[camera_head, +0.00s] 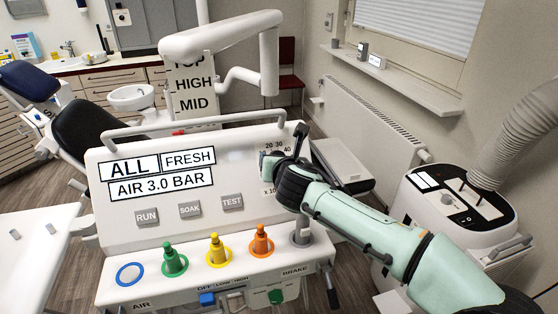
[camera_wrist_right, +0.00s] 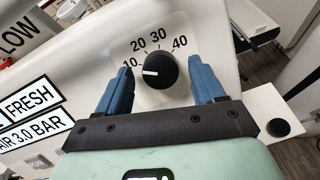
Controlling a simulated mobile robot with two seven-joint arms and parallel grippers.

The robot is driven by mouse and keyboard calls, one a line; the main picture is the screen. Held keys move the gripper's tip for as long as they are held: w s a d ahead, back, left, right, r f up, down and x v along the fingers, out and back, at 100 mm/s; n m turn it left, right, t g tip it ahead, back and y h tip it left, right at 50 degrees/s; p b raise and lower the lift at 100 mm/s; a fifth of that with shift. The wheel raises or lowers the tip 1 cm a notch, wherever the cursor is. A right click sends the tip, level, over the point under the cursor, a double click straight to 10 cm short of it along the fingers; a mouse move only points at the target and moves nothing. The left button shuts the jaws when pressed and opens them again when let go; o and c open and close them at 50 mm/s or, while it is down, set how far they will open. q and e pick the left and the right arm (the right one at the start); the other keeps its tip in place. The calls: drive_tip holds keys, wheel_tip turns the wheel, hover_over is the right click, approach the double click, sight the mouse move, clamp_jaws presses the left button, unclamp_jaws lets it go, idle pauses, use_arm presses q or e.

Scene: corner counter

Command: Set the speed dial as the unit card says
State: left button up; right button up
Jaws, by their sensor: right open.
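The speed dial (camera_wrist_right: 160,71) is a black round knob with a white pointer mark, on a white plate numbered 10, 20, 30 and 40. Its mark points left, close to the 10. In the head view the gripper hides most of the dial; part of its scale plate (camera_head: 273,147) shows. My right gripper (camera_wrist_right: 159,68) is open, with one blue finger on each side of the knob and gaps visible; it also shows in the head view (camera_head: 279,163). Panel labels (camera_head: 160,185) read ALL, FRESH and AIR 3.0 BAR. A tall white card (camera_head: 195,92) behind reads HIGH and MID, its top line partly covered. My left gripper is not in view.
RUN, SOAK and TEST buttons (camera_head: 190,210) sit below the labels. Green, yellow and orange fittings (camera_head: 214,250) stand on the ledge. A grey rail (camera_head: 200,122) runs along the panel top. A white lamp arm (camera_head: 220,40) hangs above. A white machine (camera_head: 450,205) stands right.

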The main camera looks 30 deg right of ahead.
drive_tip(key=c, duration=1.1)
drive_tip(key=shift+o, duration=0.2)
drive_tip(key=shift+m, duration=0.3)
drive_tip(key=m, duration=0.3)
drive_tip(key=shift+m+g+h, duration=0.3)
drive_tip(key=shift+m+h, duration=0.1)
drive_tip(key=m, duration=0.4)
drive_tip(key=shift+w+a+r+g, duration=0.1)
drive_tip(key=shift+r+g, duration=0.05)
drive_tip(key=shift+g, duration=0.25)
drive_tip(key=m+g+p, duration=0.1)
drive_tip(key=m, duration=0.4)
drive_tip(key=shift+r, duration=0.1)
drive_tip(key=shift+w+m+g+p, duration=0.1)
drive_tip(key=shift+m+g+p, duration=0.45)
drive_tip(key=shift+m, duration=0.95)
